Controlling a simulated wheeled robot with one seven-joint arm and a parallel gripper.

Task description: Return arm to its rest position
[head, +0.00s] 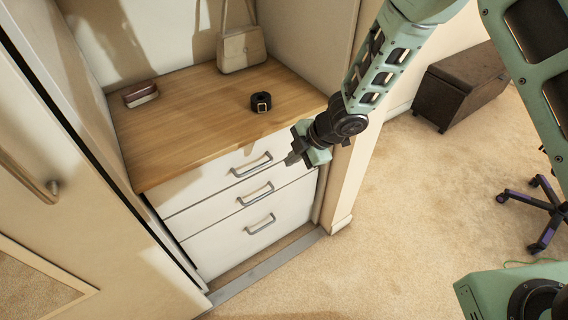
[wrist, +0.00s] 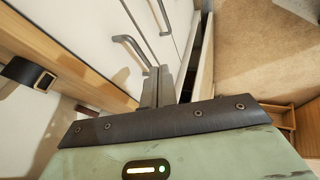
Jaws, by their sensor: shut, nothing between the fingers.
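My gripper (head: 292,158) is shut and empty. In the head view it hangs in front of the white drawer unit, near the right front corner of its wooden top. In the wrist view the closed fingers of my gripper (wrist: 158,88) point toward the white drawer fronts (wrist: 95,22), beside a grey drawer handle (wrist: 130,50). My green arm (head: 372,70) reaches down from the upper right in the head view.
A wooden counter (head: 190,130) holds a rolled black belt (head: 261,102), a beige handbag (head: 241,48) and a dark red item (head: 140,93). A brown storage box (head: 462,85) and purple-black chair legs (head: 540,215) stand at right. Open carpet (head: 420,220) lies between.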

